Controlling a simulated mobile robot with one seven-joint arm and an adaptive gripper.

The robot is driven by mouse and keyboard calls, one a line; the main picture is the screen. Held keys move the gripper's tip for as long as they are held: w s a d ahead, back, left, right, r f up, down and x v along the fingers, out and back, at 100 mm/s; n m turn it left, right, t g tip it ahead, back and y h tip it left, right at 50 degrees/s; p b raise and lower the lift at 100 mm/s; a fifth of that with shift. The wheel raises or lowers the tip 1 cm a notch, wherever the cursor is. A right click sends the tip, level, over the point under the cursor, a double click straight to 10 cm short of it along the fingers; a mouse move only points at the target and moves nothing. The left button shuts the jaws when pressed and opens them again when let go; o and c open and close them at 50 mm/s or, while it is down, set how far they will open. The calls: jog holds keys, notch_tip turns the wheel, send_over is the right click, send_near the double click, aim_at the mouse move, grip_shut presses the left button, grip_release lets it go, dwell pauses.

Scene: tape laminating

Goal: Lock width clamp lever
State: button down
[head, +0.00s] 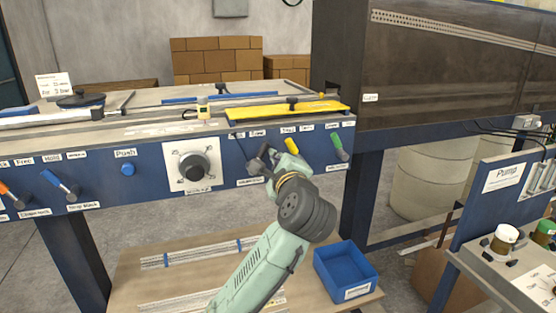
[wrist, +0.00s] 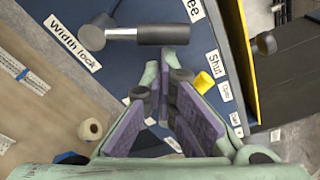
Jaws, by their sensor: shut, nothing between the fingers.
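The width clamp lever (wrist: 150,34) shows in the wrist view as a metal stem with a dark grip, on the blue panel beside the "Width lock" label (wrist: 72,42). It points to the right in that view, and a label ending in "ee" is above its grip. My gripper (wrist: 170,62) is shut with nothing between its purple-padded fingers. Its tips are close below the end of the grip; I cannot tell whether they touch it. In the head view my gripper (head: 262,158) is in front of the panel and largely hides this lever.
A yellow lever (head: 291,146) and a green lever (head: 338,148) sit to the right of my gripper. A black knob (head: 194,168) on a white plate is to the left. A blue bin (head: 345,268) stands on the lower shelf. The tabletop is above the panel.

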aim_at(266, 148)
jog(key=shift+s+a+r+n, duration=0.1)
jog(key=shift+a+r+n, duration=0.25)
jog(key=shift+n, duration=0.45)
jog(key=n, duration=0.1)
jog(key=a+r+n+b, duration=0.1)
jog(key=n, duration=0.1)
jog(key=n+t, duration=0.1)
jog(key=n, duration=0.1)
jog(key=shift+s+a+r, duration=0.3)
jog(key=shift+a+r, duration=0.05)
jog(key=shift+r, duration=0.05)
jog(key=n, duration=0.1)
jog(key=a+n, duration=0.1)
jog(key=n, duration=0.1)
jog(key=a+n, duration=0.1)
jog(key=shift+s+a+r+b, duration=0.15)
jog(key=shift+s+r+b, duration=0.15)
jog(key=shift+s+r, duration=0.1)
jog(key=shift+a, duration=0.25)
jog(key=shift+a, duration=0.1)
jog(key=shift+s, duration=0.15)
